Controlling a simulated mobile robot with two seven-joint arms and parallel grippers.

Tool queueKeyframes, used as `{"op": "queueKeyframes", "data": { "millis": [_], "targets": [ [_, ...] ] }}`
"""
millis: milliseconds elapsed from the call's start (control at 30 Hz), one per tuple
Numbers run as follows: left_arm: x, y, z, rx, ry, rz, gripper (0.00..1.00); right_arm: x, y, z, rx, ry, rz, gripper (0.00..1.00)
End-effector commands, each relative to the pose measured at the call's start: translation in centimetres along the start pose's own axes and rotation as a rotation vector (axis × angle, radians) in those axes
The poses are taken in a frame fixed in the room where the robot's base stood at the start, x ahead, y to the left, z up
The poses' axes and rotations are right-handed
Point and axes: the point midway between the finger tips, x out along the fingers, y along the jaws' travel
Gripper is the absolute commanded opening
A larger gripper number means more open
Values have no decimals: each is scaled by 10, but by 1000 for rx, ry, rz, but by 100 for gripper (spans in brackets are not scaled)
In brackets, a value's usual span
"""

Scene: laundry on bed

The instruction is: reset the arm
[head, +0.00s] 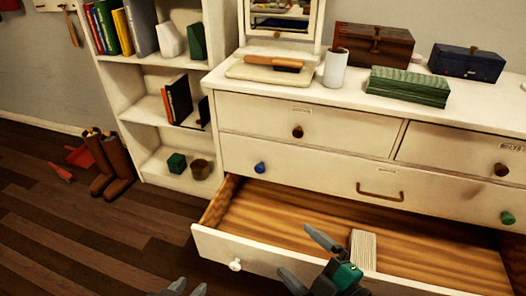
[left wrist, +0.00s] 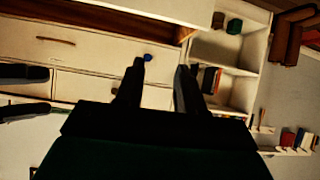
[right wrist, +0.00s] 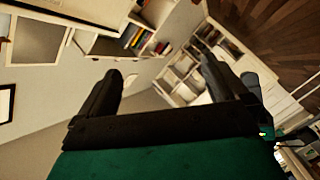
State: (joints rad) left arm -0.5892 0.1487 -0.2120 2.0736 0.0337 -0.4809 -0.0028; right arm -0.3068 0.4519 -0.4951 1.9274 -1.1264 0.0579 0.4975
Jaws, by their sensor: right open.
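My left gripper (head: 187,288) shows only as fingertips at the bottom edge of the head view, in front of the dresser. In the left wrist view its two fingers (left wrist: 160,66) stand apart with nothing between them. My right gripper (head: 300,254) is over the open bottom drawer's front edge in the head view, its grey fingers spread wide. In the right wrist view its fingers (right wrist: 160,68) are open and empty. The arms behind both grippers are mostly out of view.
The white dresser's open drawer (head: 270,215) juts out, with a pale block (head: 363,250) inside. A dark chest (head: 372,45), a blue box (head: 467,62), a green stack (head: 408,87) and a white cup (head: 335,69) stand on top. A bookshelf (head: 128,90) and boots (head: 108,165) are left.

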Motion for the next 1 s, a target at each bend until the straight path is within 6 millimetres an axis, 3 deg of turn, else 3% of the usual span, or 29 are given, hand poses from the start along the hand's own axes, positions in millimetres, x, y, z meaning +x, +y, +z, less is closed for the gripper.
{"op": "queueKeyframes", "data": {
  "millis": [133,233,500,600,633,800,1000],
  "targets": [
    [8,1,14,-2,-6,4,38,-10,6,32,279,-172,140,100],
    [12,2,20,-2,-8,6,38,-22,-1,56,461,-295,189,100],
    [20,3,32,-4,-14,10,38,-55,-49,92,888,-542,173,100],
    [17,4,27,-4,-10,13,38,-65,-63,89,1014,-592,137,100],
    [7,4,12,-3,-13,12,38,-67,-48,79,999,-590,142,100],
    [-16,0,-27,5,16,-4,38,-79,-21,61,984,-603,157,100],
    [-45,-11,-49,9,-8,-35,38,-95,13,38,971,-620,174,100]
  ]
}}
